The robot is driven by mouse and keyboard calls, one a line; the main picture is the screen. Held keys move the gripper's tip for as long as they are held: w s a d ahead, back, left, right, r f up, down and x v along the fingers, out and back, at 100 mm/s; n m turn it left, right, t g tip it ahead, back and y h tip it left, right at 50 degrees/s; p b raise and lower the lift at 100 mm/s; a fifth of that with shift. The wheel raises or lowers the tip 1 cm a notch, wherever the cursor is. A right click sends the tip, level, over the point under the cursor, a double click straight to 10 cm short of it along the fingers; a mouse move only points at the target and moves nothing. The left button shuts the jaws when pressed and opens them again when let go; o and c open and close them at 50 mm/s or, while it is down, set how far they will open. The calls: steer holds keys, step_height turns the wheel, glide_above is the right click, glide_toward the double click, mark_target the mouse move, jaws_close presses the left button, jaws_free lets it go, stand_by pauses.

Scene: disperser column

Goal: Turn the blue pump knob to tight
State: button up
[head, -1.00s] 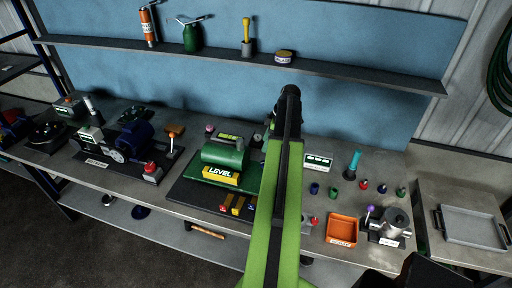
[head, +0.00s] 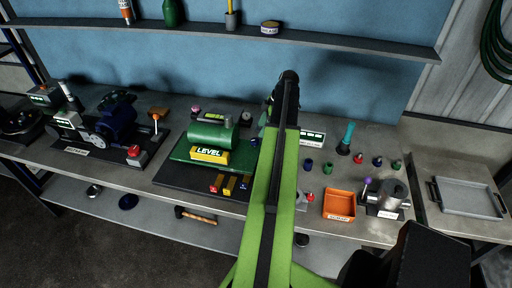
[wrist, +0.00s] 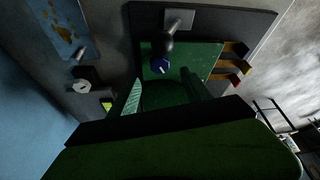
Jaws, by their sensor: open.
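The blue knob (wrist: 161,66) with a white mark shows near the middle of the wrist view, at the end of a dark rounded stem. My gripper (wrist: 162,78) is open, with one finger on each side just below the knob in the picture. I cannot tell whether either finger touches it. The green pump (head: 208,137) stands on a dark base left of my arm in the head view. There my arm hides most of my gripper, and the knob is too small to make out surely. The knob's exact setting is unclear.
A yellow LEVEL block (head: 209,155) and several coloured wedges (head: 230,184) lie in front of the pump. An orange bin (head: 339,204) and a metal device with a purple knob (head: 388,196) stand to the right. A shelf (head: 200,31) runs behind the bench.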

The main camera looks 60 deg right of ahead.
mark_target(255, 140)
steer(key=b+x, duration=0.5)
steer(key=x, duration=0.2)
steer(key=shift+f, duration=0.25)
steer(key=shift+r, duration=0.1)
steer(key=shift+c, duration=0.5)
steer(key=shift+a, duration=0.1)
jaws_close()
